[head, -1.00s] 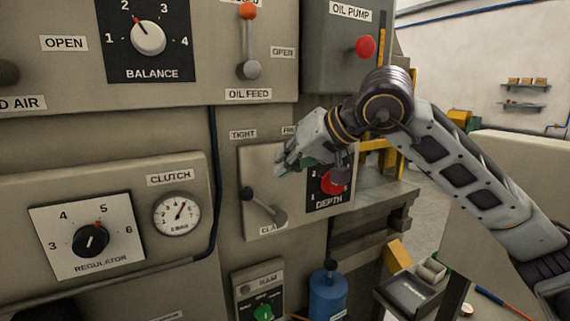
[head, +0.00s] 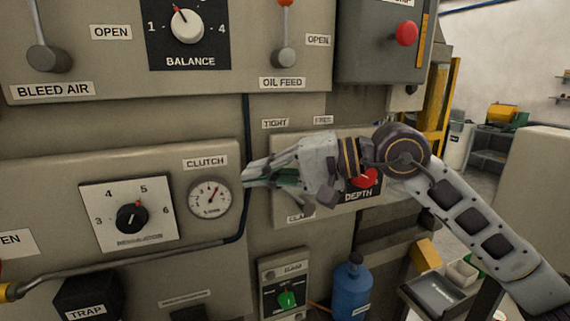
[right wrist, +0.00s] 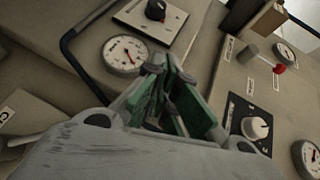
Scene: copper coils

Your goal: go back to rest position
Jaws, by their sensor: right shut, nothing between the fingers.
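My right gripper (head: 251,180) is in the head view, in front of the machine panel, with its fingers pointing left. The fingers are shut and empty. They are at the right side of the clutch gauge (head: 208,198) in the picture, with no visible contact. The green-padded fingers (right wrist: 163,75) also show in the right wrist view, close together at the tips, with the gauge (right wrist: 124,56) beyond them. My right arm comes in from the lower right and partly hides the depth dial (head: 357,190) and the lever plate. My left gripper is not in view.
The regulator knob (head: 132,217), balance knob (head: 187,27) and oil feed lever (head: 285,55) stick out of the panels. A red oil pump button (head: 406,33) is above the arm. A blue bottle (head: 351,289) and grey tray (head: 438,293) are below. A pipe runs lower left.

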